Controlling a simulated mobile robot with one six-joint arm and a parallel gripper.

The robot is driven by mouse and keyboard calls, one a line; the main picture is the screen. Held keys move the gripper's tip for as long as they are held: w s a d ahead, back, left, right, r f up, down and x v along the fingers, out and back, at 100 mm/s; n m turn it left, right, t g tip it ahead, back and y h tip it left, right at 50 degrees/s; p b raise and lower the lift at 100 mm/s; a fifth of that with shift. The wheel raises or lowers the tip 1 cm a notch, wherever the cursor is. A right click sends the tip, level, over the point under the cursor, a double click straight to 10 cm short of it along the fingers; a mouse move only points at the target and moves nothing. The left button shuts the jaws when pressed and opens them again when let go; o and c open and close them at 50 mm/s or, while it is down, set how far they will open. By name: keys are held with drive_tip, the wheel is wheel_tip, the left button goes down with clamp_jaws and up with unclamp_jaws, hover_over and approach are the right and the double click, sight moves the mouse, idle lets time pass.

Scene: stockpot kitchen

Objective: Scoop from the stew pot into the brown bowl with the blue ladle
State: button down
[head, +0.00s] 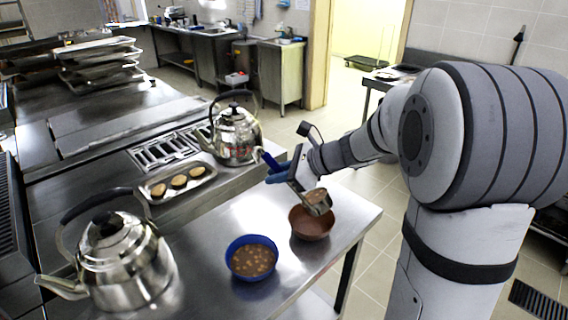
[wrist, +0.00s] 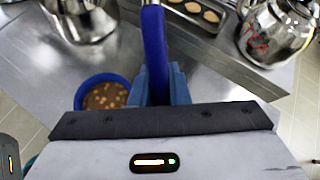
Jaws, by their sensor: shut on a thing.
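My gripper (head: 279,176) is shut on the handle of the blue ladle (head: 270,160). In the wrist view the blue handle (wrist: 154,45) stands between the blue fingers of my gripper (wrist: 158,82). The ladle's metal cup (head: 321,208) is over the brown bowl (head: 311,231), with brown stew showing in it. Whether the cup touches the bowl's rim I cannot tell. The stew pot, a round blue vessel (head: 233,272) with chunky brown stew, stands left of and nearer than the brown bowl. It also shows in the wrist view (wrist: 80,92). The brown bowl is not visible there.
A large kettle (head: 125,265) stands at the front left and another kettle (head: 236,132) farther back. A tray (head: 158,193) with several round pieces lies between them. The steel table (head: 215,220) is bare between the tray and the blue pot; its right edge is close to the brown bowl.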

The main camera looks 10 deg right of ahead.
drive_tip(key=w+a+f+g+h+p, duration=0.1)
drive_tip(key=a+f+g+h+p, duration=0.1)
drive_tip(key=f+h+p, duration=0.2)
drive_tip(key=w+a+f+g+h+p, duration=0.1)
drive_tip(key=a+f+g+h+p, duration=0.1)
drive_tip(key=a+f+h+p, duration=0.1)
drive_tip(key=w+a+f+g+h+p, duration=0.2)
drive_tip(key=a+f+h+p, duration=0.1)
drive_tip(key=f+h+p, duration=0.2)
wheel_tip(320, 180, down, 4)
drive_tip(key=shift+a+r+h+p, duration=0.15)
drive_tip(key=shift+h+p, duration=0.25)
drive_tip(key=shift+p, duration=0.65)
drive_tip(key=shift+f+g+h+b, duration=0.6)
drive_tip(key=shift+f+h+b, duration=0.05)
drive_tip(key=shift+f+h, duration=0.1)
drive_tip(key=shift+d+f, duration=0.1)
drive_tip(key=shift+d, duration=0.1)
idle(1.3)
